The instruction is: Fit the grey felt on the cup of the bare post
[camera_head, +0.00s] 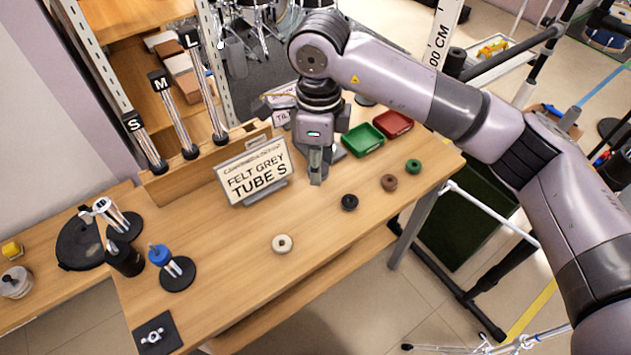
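My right gripper (316,180) points down over the back middle of the table, right of the sign reading "FELT GREY TUBE S" (257,177). It is seen edge-on, so I cannot tell whether its fingers are apart or hold anything. I see no grey felt. Cream (274,243), black (349,203), brown (389,183) and green (413,167) felt rings lie apart on the table. At the left, a silver post (103,206) and a blue-topped post (159,255) stand near black round bases; which one is bare is unclear. My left gripper is out of view.
Tubes marked S (144,143), M (174,115) and L (204,88) lean at the back left. A black square with metal hardware (152,337) lies front left. The table's middle is mostly clear.

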